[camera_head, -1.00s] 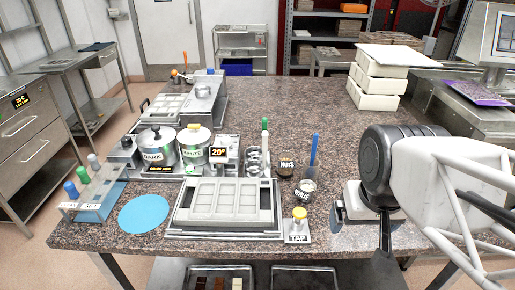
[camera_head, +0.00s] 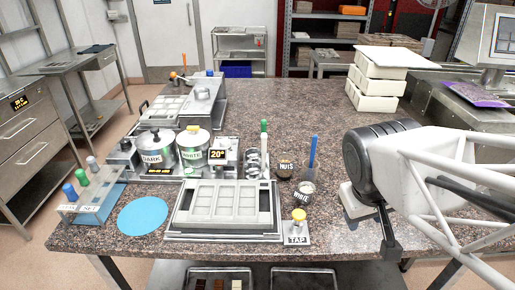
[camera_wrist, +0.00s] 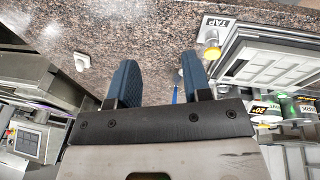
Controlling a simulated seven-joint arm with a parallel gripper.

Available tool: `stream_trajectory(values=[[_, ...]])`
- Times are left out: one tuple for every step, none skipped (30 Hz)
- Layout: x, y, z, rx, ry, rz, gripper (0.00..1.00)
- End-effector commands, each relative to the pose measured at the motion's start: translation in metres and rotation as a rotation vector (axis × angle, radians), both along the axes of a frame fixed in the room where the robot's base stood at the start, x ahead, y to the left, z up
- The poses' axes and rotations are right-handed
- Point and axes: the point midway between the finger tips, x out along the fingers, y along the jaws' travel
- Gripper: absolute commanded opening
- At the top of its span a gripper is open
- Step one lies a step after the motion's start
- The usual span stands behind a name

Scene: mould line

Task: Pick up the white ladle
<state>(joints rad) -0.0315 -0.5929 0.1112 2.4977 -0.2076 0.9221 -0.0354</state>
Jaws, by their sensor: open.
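I cannot make out the white ladle for certain in either view. A small white object (camera_wrist: 82,61) lies on the counter left of my fingers in the wrist view; its shape is too small to tell. My gripper (camera_wrist: 160,80) is open and empty, its two blue-padded fingers apart above the counter. In the head view my gripper (camera_head: 352,212) is partly hidden by my arm, over the right front of the counter.
The mould tray (camera_head: 225,202) and the TAP plate (camera_head: 297,238) lie left of my gripper. A jar with a blue-handled tool (camera_head: 314,152) and a NUTS jar (camera_head: 285,168) stand behind. White boxes (camera_head: 374,85) are stacked at the back right. The counter's middle (camera_head: 300,105) is clear.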

Motion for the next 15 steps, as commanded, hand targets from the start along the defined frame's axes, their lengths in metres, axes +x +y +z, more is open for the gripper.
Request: stream_trajectory(values=[[0.008, -0.002, -0.003, -0.045, 0.010, 0.046, 0.45], [0.013, -0.004, -0.004, -0.076, 0.016, 0.077, 0.45], [0.019, -0.007, -0.005, -0.121, 0.022, 0.121, 0.45], [0.025, -0.008, -0.007, -0.155, 0.029, 0.156, 0.45], [0.030, -0.010, -0.008, -0.187, 0.035, 0.190, 0.45], [0.038, -0.012, -0.009, -0.233, 0.042, 0.239, 0.45], [0.044, -0.013, -0.009, -0.267, 0.049, 0.275, 0.45], [0.050, -0.014, -0.011, -0.301, 0.056, 0.310, 0.45], [0.058, -0.014, -0.012, -0.345, 0.063, 0.359, 0.45], [0.064, -0.015, -0.012, -0.378, 0.068, 0.396, 0.45], [0.071, -0.015, -0.013, -0.411, 0.074, 0.433, 0.45], [0.079, -0.015, -0.015, -0.454, 0.083, 0.483, 0.45], [0.085, -0.014, -0.015, -0.488, 0.088, 0.520, 0.45], [0.092, -0.014, -0.016, -0.521, 0.094, 0.558, 0.45], [0.101, -0.013, -0.017, -0.563, 0.103, 0.608, 0.45]])
